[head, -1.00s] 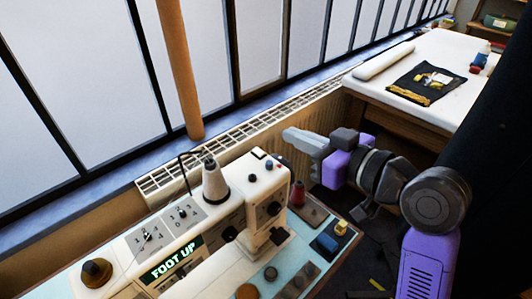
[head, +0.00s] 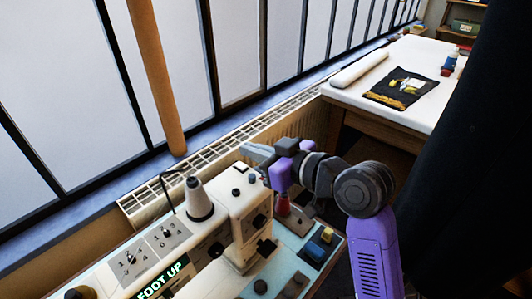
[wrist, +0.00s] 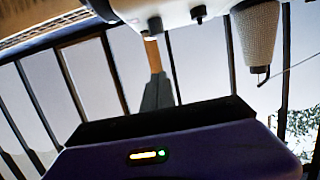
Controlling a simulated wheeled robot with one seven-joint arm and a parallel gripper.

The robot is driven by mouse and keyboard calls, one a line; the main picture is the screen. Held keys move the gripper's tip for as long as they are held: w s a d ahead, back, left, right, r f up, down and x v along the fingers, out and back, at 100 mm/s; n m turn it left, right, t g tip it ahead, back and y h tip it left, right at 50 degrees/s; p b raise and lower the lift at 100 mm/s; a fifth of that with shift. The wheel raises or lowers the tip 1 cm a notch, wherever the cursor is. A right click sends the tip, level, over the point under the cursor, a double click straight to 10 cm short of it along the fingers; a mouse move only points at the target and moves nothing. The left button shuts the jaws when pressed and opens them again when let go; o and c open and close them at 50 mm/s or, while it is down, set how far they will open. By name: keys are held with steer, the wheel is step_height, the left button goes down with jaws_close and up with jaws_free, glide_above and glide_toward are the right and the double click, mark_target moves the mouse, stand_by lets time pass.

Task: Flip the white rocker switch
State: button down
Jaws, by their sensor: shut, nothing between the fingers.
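The white sewing machine (head: 245,200) stands on the pale blue table at the lower left, with dark knobs and small buttons on its head. I cannot make out for certain which part is the white rocker switch. My gripper (head: 250,151) is shut and empty, pointing left, beyond and just above the machine's head. In the wrist view my gripper (wrist: 157,92) shows as a grey tapered pair of fingers. The machine's underside-up white body (wrist: 175,10) is at the top there, apart from the fingers.
A grey thread cone (head: 198,198) with a bent wire stands on the machine. Toggle plates (head: 130,259) and a "FOOT UP" sign (head: 162,278) are at left. A radiator (head: 225,142) and windows run behind.

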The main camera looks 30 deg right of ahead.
mark_target(243, 167)
steer(key=x, duration=0.3)
steer(key=shift+w+a, duration=0.15)
steer(key=shift+w, duration=0.1)
step_height(243, 167, down, 3)
steer(key=shift+s+r, duration=0.15)
steer(key=shift+f, duration=0.7)
steer(key=shift+r+p, duration=0.1)
steer(key=shift+p, duration=0.45)
steer(key=r+p, duration=0.4)
steer(key=shift+w+r, duration=0.1)
steer(key=shift+w, duration=0.3)
steer(key=r+b+v, duration=0.1)
steer(key=b+v, duration=0.1)
steer(key=v, duration=0.7)
steer(key=shift+s, duration=0.3)
steer(key=shift+r, duration=0.1)
